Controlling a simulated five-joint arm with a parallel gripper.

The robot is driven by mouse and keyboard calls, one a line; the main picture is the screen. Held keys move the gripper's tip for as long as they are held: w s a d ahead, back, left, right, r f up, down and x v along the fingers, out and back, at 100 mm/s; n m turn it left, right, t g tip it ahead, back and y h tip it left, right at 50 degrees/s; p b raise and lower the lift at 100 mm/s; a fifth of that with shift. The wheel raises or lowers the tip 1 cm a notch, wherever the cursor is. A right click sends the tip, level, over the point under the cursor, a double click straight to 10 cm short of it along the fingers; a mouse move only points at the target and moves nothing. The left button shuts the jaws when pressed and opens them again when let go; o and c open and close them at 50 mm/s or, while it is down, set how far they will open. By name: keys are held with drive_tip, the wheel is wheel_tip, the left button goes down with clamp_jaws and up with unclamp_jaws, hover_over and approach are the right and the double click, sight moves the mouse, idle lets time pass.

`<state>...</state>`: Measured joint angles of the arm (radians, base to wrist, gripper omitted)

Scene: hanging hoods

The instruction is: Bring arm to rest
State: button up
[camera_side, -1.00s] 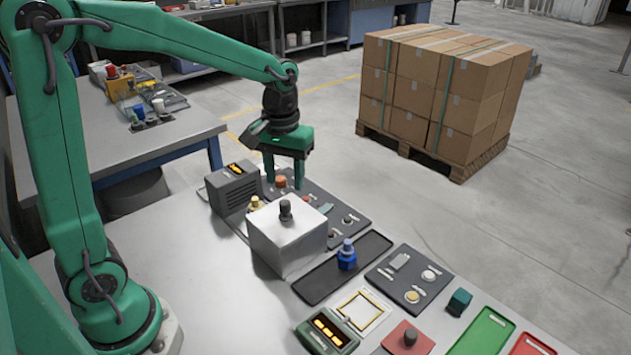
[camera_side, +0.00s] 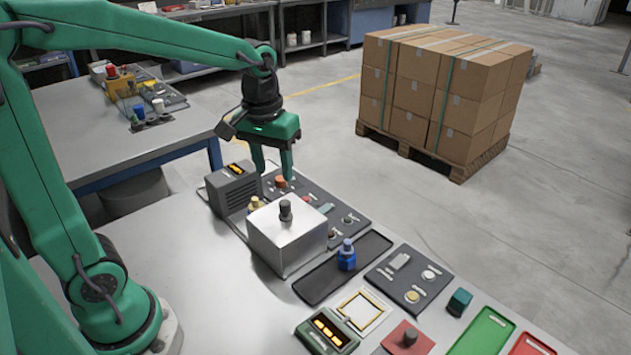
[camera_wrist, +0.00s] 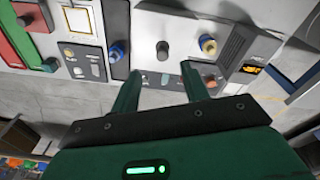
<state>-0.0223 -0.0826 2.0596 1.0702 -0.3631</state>
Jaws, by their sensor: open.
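My gripper (camera_side: 272,165) is green and hangs with its fingers down at the far end of the table, above the dark panel behind the silver hood. In the wrist view its two fingers (camera_wrist: 163,92) are apart with nothing between them. The silver box-shaped hood (camera_side: 287,240) with a dark knob on top stands on the table, nearer the camera than the gripper. What is under the hood is hidden. The hood's knob also shows in the wrist view (camera_wrist: 162,52).
A dark grey device with an orange display (camera_side: 233,190) stands close to the gripper's left. A blue bottle-like object (camera_side: 347,258) stands in a black tray (camera_side: 318,284). Green (camera_side: 466,343) and red trays lie front right. Stacked cartons (camera_side: 440,90) stand on the floor beyond. Air above the table is free.

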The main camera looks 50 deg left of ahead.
drive_tip(key=s+r+m+t, duration=0.2)
drive_tip(key=s+m+t, duration=0.2)
drive_tip(key=s, duration=0.8)
drive_tip(key=shift+d+r+t, duration=0.25)
drive_tip(key=shift+d+t, duration=0.05)
drive_tip(key=shift+d, duration=0.1)
